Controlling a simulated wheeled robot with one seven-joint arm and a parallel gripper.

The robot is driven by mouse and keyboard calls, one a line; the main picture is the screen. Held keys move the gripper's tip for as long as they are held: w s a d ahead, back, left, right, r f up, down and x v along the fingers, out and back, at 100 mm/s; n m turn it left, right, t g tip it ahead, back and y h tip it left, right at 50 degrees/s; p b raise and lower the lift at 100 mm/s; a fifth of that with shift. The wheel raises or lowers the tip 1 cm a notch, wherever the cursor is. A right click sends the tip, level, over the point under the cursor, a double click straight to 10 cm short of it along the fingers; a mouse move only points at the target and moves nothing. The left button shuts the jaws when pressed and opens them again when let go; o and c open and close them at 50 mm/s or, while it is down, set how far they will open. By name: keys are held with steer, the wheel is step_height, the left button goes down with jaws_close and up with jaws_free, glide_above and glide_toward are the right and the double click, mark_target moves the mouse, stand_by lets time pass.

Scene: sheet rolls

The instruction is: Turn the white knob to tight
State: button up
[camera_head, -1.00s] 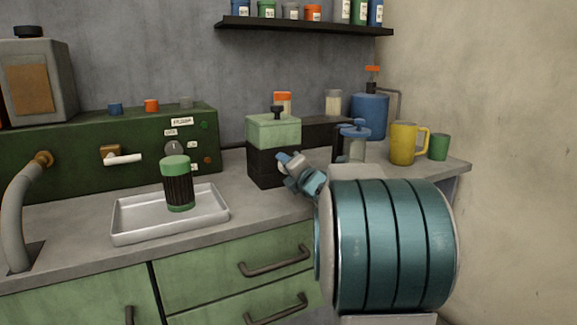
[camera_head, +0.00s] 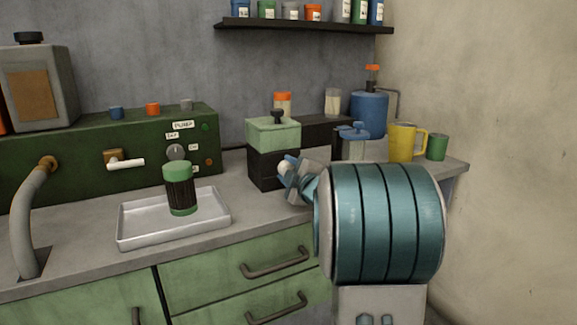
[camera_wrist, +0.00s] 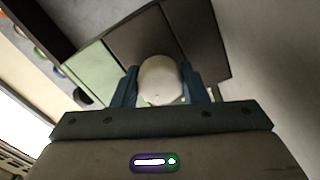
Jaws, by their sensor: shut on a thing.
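The white knob (camera_wrist: 160,80) is round and off-white. In the wrist view it sits between the two blue fingers of my gripper (camera_wrist: 157,88), which is shut on it. In the head view the knob (camera_head: 285,165) shows as a small pale spot at the fingertips of my gripper (camera_head: 289,176). It is at the right side of a black box with a pale green lid (camera_head: 273,134). The lid has a dark knob on top. My arm hides part of the counter behind it. I cannot read any tight mark.
A metal tray (camera_head: 135,226) holds a green-capped dark jar (camera_head: 180,190) at left. A blue-topped clear jar (camera_head: 354,145), a blue container (camera_head: 369,115), a yellow mug (camera_head: 402,142) and a green cup (camera_head: 437,147) stand behind and right of my arm.

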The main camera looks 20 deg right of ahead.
steer(key=m+p, duration=0.2)
steer(key=m, duration=0.2)
steer(key=shift+m, duration=0.3)
steer(key=shift+m+p, duration=1.05)
steer(key=shift+m, duration=1.05)
steer(key=shift+f, duration=0.1)
steer(key=o, duration=1)
steer(key=shift+c, duration=0.2)
steer(key=shift+s, duration=0.1)
steer(key=s+p, duration=0.1)
steer(key=s, duration=1.2)
steer(key=shift+s+d+p, duration=0.2)
steer(key=shift+s+p, duration=0.15)
steer(key=shift+p, duration=0.05)
